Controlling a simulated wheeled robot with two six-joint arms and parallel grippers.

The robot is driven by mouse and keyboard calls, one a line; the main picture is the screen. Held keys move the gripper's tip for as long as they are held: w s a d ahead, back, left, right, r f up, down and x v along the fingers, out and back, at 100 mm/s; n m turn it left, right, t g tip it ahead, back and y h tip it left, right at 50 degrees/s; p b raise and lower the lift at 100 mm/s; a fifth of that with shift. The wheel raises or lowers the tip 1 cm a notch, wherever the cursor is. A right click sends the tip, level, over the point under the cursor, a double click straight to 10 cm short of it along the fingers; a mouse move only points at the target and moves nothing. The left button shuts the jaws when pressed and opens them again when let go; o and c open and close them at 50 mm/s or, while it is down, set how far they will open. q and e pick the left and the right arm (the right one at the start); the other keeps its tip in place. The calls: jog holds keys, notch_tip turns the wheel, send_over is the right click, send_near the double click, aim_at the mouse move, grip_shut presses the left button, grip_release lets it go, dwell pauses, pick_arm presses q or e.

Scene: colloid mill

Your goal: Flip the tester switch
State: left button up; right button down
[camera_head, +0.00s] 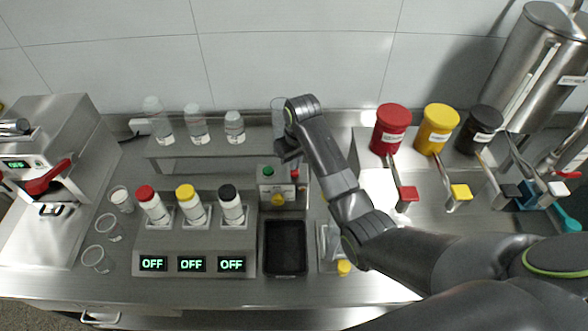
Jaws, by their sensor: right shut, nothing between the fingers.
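My right arm reaches in from the right, and its gripper (287,157) is shut and empty. It hangs just above a small metal control box (272,190), apart from it as far as I can tell. No part is clearly labelled as the tester switch. A machine at the far left (60,130) has a red lever (48,178) and a small lit green display (16,164). My left gripper is not in view.
A metal stand (150,240) with "OFF" displays holds red-, yellow- and black-capped bottles. A black tray (286,272) lies below the box. Bottles stand on a shelf (170,151) behind. Red (390,128), yellow (437,127) and black (479,129) containers stand at right.

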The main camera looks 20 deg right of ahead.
aim_at(295, 173)
jog(key=shift+f+b, duration=0.35)
jog(key=shift+f, duration=0.65)
dwell(0.9)
jog(key=shift+r, duration=0.1)
jog(key=shift+r+p, duration=0.9)
jog(key=shift+r, duration=2.55)
jog(key=shift+s+f, duration=0.1)
